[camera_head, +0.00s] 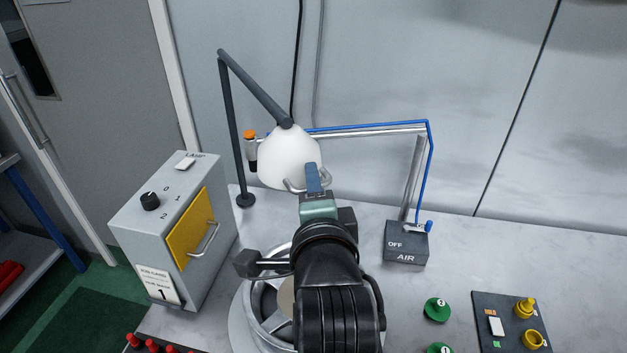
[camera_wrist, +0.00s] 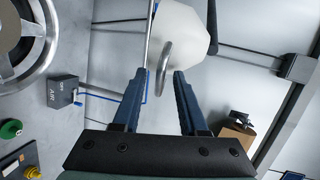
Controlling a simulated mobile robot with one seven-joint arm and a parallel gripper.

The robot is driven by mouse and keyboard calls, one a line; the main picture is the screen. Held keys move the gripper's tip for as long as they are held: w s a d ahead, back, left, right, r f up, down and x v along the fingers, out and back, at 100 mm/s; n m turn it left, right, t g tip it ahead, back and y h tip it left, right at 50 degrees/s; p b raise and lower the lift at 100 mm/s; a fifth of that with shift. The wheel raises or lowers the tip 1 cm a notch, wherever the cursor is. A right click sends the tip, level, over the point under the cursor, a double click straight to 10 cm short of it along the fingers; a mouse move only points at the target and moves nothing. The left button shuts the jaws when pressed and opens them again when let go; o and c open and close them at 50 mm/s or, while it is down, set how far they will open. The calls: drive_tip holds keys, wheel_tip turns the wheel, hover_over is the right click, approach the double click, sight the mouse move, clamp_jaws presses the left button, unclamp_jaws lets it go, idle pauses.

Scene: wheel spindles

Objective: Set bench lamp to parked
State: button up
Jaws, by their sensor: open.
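The bench lamp has a white shade (camera_head: 290,158) hanging from a dark jointed arm (camera_head: 254,86), whose post stands on the bench at the back. A bent metal handle (camera_head: 292,187) sticks out from the shade's lower edge. The shade (camera_wrist: 190,40) and handle (camera_wrist: 166,62) also show in the wrist view. My gripper (camera_head: 314,178) is at the shade's lower right side. In the wrist view my gripper (camera_wrist: 160,74) is open, with the handle appearing in the gap between its fingertips. I cannot tell whether either finger touches it.
A grey box marked LAMP (camera_head: 167,223), with a black dial and yellow door, stands left. A wheel (camera_head: 262,305) lies below my arm. A grey AIR box (camera_head: 406,246), a blue-lined bracket (camera_head: 428,160), green knobs (camera_head: 437,309) and a dark panel (camera_head: 510,325) are to the right.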

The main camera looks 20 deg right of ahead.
drive_tip(key=shift+w+d, duration=0.1)
drive_tip(key=shift+w, duration=0.1)
clamp_jaws()
drive_tip(key=shift+f, duration=0.15)
idle(1.2)
